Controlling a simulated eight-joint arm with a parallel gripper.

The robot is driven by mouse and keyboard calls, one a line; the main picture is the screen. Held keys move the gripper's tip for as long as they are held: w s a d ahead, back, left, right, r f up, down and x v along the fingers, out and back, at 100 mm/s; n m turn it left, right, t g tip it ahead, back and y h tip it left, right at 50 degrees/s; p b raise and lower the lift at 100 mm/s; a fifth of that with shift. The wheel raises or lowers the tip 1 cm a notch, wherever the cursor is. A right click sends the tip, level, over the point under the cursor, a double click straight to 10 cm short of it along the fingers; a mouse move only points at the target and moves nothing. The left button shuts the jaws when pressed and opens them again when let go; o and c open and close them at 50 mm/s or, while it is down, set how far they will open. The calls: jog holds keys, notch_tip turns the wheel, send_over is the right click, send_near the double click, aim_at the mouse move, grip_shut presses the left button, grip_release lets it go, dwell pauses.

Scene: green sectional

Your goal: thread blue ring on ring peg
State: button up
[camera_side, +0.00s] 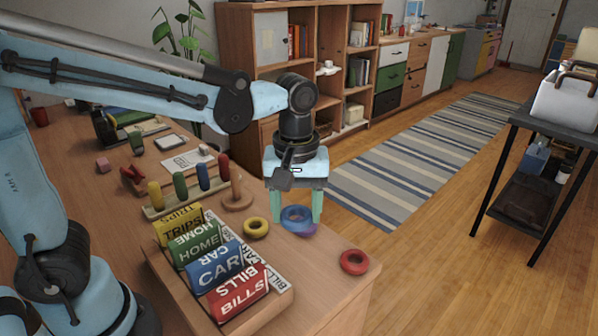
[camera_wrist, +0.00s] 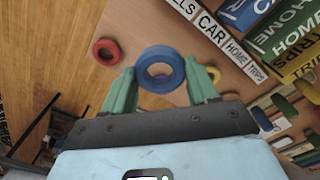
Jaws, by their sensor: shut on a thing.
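The blue ring (camera_side: 297,224) is between the green fingers of my gripper (camera_side: 296,216), held above the table's right part. In the wrist view, the blue ring (camera_wrist: 143,70) sits between both fingertips of the gripper (camera_wrist: 160,76) with its hole open to the camera. The ring peg (camera_side: 237,188) is a plain wooden post on a round base, left of the gripper in the side view. No ring shows on its post. I cannot make out the peg in the wrist view.
A yellow ring (camera_side: 256,228) lies between peg and gripper. A purple ring (camera_side: 305,233) shows partly below the blue one. A red ring (camera_side: 354,262) lies near the table's right edge. A box of labelled blocks (camera_side: 277,295) and a coloured peg board (camera_side: 157,211) stand left.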

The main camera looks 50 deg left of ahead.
jog(key=w+a+r+n, duration=0.1)
jog(key=w+a+n, duration=0.1)
jog(key=a, duration=0.5)
jog(key=w+a+r+n, duration=0.1)
jog(key=w+a, duration=0.2)
jog(key=a, duration=0.4)
jog(key=n, duration=0.3)
send_over(237, 198)
jog(key=shift+w+a+r, duration=0.3)
jog(key=shift+a+r, duration=0.1)
jog(key=shift+f, duration=6.95)
jog(key=shift+f, duration=0.1)
jog(key=o, duration=1.1)
notch_tip(237, 198, up, 12)
jog(key=shift+r, duration=0.2)
